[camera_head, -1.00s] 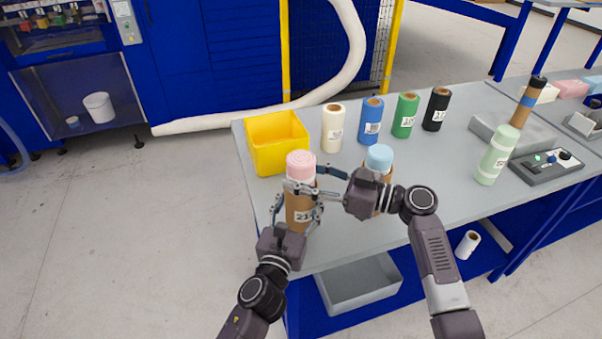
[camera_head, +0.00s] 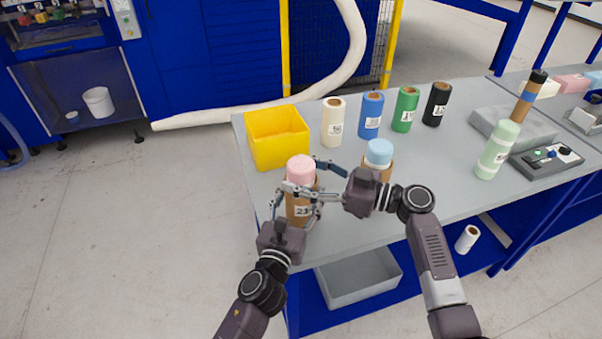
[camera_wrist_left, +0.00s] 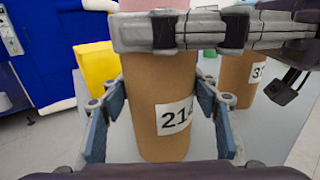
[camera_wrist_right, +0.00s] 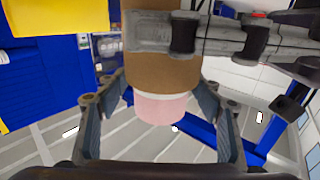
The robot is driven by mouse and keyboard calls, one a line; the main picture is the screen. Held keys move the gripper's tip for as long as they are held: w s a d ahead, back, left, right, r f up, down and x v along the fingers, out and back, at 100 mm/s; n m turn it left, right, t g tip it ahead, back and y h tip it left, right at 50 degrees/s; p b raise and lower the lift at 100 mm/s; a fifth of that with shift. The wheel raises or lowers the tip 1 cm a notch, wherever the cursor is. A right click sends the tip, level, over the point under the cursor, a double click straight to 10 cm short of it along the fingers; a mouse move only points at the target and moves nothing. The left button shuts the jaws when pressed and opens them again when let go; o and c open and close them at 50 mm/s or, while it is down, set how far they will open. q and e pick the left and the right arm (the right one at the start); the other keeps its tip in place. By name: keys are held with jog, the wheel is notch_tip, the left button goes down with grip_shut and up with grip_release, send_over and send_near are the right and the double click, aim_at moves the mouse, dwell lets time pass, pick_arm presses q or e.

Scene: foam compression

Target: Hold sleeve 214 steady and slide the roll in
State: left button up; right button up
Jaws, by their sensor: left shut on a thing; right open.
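Sleeve 214 (camera_head: 299,209) is a brown cardboard tube with a white label, upright near the table's front left edge. My left gripper (camera_head: 297,201) is shut on it; the left wrist view shows a finger on each side of the sleeve (camera_wrist_left: 150,125). The pink foam roll (camera_head: 300,170) sticks up out of the sleeve's top; how deep it sits is hidden. My right gripper (camera_head: 314,177) is open at the sleeve's upper end, coming from the right. In the right wrist view the pink end (camera_wrist_right: 160,108) lies between its spread fingers, with clearance on both sides.
A yellow bin (camera_head: 260,155) stands just behind the sleeve. A second brown sleeve with a blue roll (camera_head: 379,153) stands partly behind my right gripper. White, blue, green and black tubes line the back. A pale green roll (camera_head: 496,150) stands at the right beside a control box (camera_head: 546,161).

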jog(key=shift+s+f, duration=0.2)
jog(key=shift+f, duration=0.35)
pick_arm(q)
jog(key=shift+w, duration=0.1)
pick_arm(e)
jog(key=shift+d, duration=0.2)
jog(key=shift+s+d+r, duration=0.15)
jog(key=shift+d+r, duration=0.4)
jog(key=shift+d, duration=0.15)
pick_arm(q)
jog(key=shift+f, duration=0.1)
pick_arm(e)
jog(key=shift+s+d+r, duration=0.3)
jog(key=shift+d+r, duration=0.15)
jog(key=shift+d, duration=0.35)
jog(key=shift+s+d+r, duration=0.35)
jog(key=shift+d+r, duration=0.05)
jog(key=shift+d, duration=0.4)
jog(key=shift+s+d+r, duration=0.3)
jog(key=shift+d+r, duration=0.15)
jog(key=shift+d, duration=0.35)
pick_arm(q)
jog(key=o, duration=1.3)
jog(key=v, duration=1.2)
